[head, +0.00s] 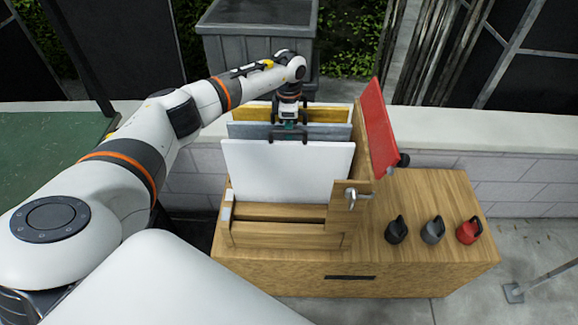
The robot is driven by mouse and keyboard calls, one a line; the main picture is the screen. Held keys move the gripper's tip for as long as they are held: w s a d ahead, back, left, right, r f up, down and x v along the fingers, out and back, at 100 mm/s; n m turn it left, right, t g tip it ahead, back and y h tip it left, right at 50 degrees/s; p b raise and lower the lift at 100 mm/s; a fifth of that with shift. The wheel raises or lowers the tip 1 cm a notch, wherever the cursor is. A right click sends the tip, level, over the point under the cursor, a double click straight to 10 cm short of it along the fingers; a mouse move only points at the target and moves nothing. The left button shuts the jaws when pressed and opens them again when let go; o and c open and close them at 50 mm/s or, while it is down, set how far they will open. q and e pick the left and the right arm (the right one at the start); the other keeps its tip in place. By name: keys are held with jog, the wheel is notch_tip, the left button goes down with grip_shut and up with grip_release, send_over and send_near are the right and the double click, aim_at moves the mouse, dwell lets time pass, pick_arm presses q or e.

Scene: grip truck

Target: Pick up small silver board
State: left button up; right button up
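The silver board (245,131) is a grey-blue panel standing upright in the wooden rack, between a white board (290,175) in front and a yellow-brown board (252,112) behind. The white board hides its lower part. My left gripper (289,137) points down at the silver board's top edge, near the middle of its width. Its dark fingers overlap the board in the picture, and I cannot tell whether they are closed on it. My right gripper is not in view.
The boards stand in a wooden rack (277,235) on a wooden cabinet (440,205). A red panel (377,130) leans at the rack's right side. Black, grey and red clamp-like items (396,230) (432,230) (469,231) sit at right. A grey bin (258,50) stands behind.

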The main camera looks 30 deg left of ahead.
pick_arm(q)
grip_shut()
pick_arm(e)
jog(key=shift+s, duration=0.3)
pick_arm(q)
jog(key=shift+r, duration=0.15)
notch_tip(320, 180, up, 28)
jog(key=b, duration=0.3)
jog(key=shift+b, duration=0.3)
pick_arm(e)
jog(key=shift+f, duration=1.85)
